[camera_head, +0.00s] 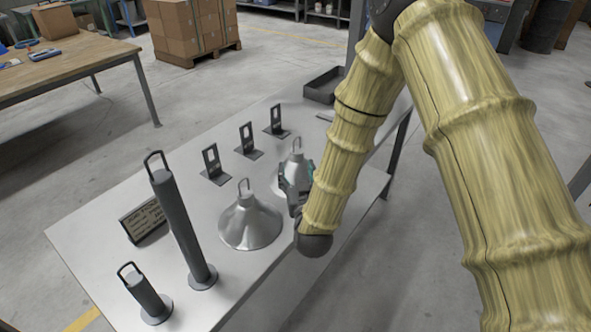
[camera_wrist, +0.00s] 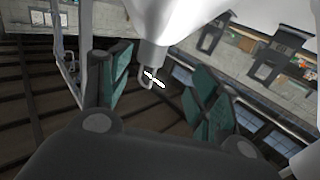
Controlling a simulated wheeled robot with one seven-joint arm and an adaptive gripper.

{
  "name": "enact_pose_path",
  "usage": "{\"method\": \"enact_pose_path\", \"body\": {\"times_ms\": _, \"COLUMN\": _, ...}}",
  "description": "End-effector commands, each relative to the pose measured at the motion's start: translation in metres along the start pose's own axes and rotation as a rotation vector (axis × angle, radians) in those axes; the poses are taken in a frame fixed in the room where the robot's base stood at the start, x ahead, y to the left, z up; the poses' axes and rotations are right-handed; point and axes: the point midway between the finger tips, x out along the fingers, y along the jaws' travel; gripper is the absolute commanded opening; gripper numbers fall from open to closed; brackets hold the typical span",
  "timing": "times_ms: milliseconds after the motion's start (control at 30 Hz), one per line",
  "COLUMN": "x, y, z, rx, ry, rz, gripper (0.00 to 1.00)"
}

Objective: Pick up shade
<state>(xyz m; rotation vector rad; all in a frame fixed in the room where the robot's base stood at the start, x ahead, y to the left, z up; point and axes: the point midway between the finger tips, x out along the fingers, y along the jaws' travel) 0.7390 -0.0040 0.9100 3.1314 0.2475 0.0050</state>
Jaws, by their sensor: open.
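Two metallic cone-shaped shades with loop handles stand upright on the grey table. The nearer shade (camera_head: 250,223) is in full view. The farther shade (camera_head: 296,160) is partly hidden behind my gripper (camera_head: 298,185). In the wrist view my gripper (camera_wrist: 158,95) is open, with its teal pads apart. A pale shade (camera_wrist: 195,14) fills the top there, its neck and loop handle pointing down toward the gap between the pads. I see no pad closed on it.
Several dark slotted brackets (camera_head: 212,163) stand behind the shades on the table (camera_head: 110,200). A tall dark cylinder (camera_head: 180,230), a short cylinder (camera_head: 147,296) and a sign (camera_head: 143,221) are at the left. A dark tray (camera_head: 322,85) is at the far end.

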Motion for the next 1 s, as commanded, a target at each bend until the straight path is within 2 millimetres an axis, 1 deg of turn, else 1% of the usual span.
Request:
{"method": "enact_pose_path", "body": {"times_ms": 33, "x": 0.008, "y": 0.002, "z": -0.002, "rx": 0.000, "ry": 0.001, "rz": 0.003, "gripper": 0.62}}
{"method": "enact_pose_path", "body": {"times_ms": 100, "x": 0.017, "y": 0.004, "z": -0.001, "rx": 0.000, "ry": -0.001, "rz": 0.005, "gripper": 0.62}}
{"method": "enact_pose_path", "body": {"times_ms": 200, "x": 0.028, "y": 0.004, "z": -0.001, "rx": 0.000, "ry": -0.001, "rz": 0.006, "gripper": 0.62}}
{"method": "enact_pose_path", "body": {"times_ms": 467, "x": 0.043, "y": 0.006, "z": -0.003, "rx": 0.000, "ry": 0.000, "rz": 0.004, "gripper": 0.62}}
{"method": "enact_pose_path", "body": {"times_ms": 633, "x": 0.066, "y": 0.011, "z": -0.006, "rx": 0.001, "ry": -0.001, "rz": 0.003, "gripper": 0.62}}
{"method": "enact_pose_path", "body": {"times_ms": 733, "x": 0.077, "y": 0.009, "z": -0.005, "rx": 0.001, "ry": 0.000, "rz": 0.001, "gripper": 0.62}}
{"method": "enact_pose_path", "body": {"times_ms": 867, "x": 0.085, "y": 0.009, "z": -0.004, "rx": 0.000, "ry": -0.002, "rz": 0.001, "gripper": 0.62}}
{"method": "enact_pose_path", "body": {"times_ms": 1000, "x": 0.087, "y": 0.009, "z": -0.003, "rx": 0.000, "ry": -0.002, "rz": 0.001, "gripper": 0.62}}
